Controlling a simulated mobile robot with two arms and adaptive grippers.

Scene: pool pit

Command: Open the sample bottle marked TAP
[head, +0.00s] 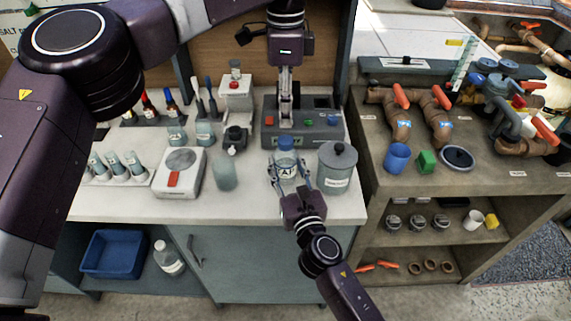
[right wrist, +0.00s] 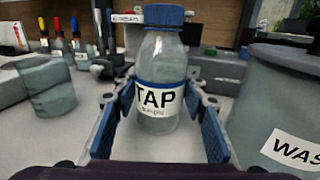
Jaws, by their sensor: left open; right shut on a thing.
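The sample bottle marked TAP (right wrist: 157,100) is clear, with a white label and a blue cap (right wrist: 164,15). It stands upright on the white counter and also shows in the head view (head: 286,158). My right gripper (head: 289,176) comes from the front and is shut on the bottle's body, with a blue pad on each side in the right wrist view (right wrist: 161,108). The cap is on the bottle. My left gripper (head: 285,112) is open and empty, pointing down above the bottle's cap; its fingers are seen nearly edge-on.
A grey lidded waste pot (head: 337,170) stands close right of the bottle. A frosted beaker (head: 225,174) and a scale (head: 180,174) are to the left. A grey device with coloured buttons (head: 303,122) is just behind. The counter's front strip is clear.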

